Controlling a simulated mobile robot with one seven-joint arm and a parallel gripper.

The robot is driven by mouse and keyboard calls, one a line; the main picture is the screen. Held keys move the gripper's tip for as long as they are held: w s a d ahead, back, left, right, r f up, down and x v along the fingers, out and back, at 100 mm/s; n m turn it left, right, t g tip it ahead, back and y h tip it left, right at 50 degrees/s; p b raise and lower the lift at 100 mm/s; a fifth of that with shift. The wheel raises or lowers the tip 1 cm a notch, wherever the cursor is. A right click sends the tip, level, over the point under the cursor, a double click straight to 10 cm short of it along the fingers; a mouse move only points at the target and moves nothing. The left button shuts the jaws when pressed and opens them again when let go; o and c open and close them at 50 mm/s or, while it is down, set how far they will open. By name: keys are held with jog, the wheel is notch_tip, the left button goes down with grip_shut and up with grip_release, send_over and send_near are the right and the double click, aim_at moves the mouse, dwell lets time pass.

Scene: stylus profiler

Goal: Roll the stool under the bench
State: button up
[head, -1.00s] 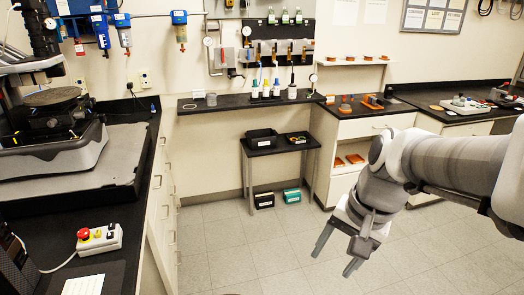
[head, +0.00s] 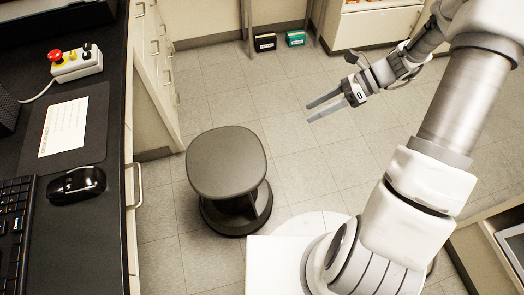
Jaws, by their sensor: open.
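A dark grey stool (head: 226,160) with a rounded square seat and a round black base stands upright on the tiled floor, in the middle of the head view. The black-topped bench (head: 115,215) runs along the left side, with pale drawer fronts and handles below. The stool stands out on the floor, to the right of the bench front. My gripper (head: 308,113) is open and empty, pointing left, beyond the stool and to its right, apart from it.
An emergency-stop box (head: 75,63), a mouse (head: 76,184) and a keyboard (head: 17,235) lie on the bench top. Two small boxes (head: 280,40) stand on the floor at the back. Open floor lies behind the stool. A shelf unit (head: 490,240) stands at the lower right.

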notch_tip(320, 180, down, 20)
jog(key=w+d+m+t+y+b, duration=0.1)
jog(key=w+m+t+y+b, duration=0.2)
jog(key=m+b, duration=0.5)
jog(key=m+t+y+b, duration=0.2)
jog(key=m+t+b, duration=0.35)
jog(key=m, duration=0.75)
send_near(262, 152)
jog(key=shift+t, duration=0.85)
jog(key=x, duration=0.3)
jog(key=f+x, duration=0.1)
jog(key=x, duration=0.3)
jog(key=f+x, duration=0.1)
jog(key=x, duration=0.2)
jog(key=shift+w+a+b, duration=0.1)
jog(key=shift+a+b, duration=0.1)
jog(key=shift+b, duration=0.2)
jog(key=shift+c, duration=0.2)
grip_shut()
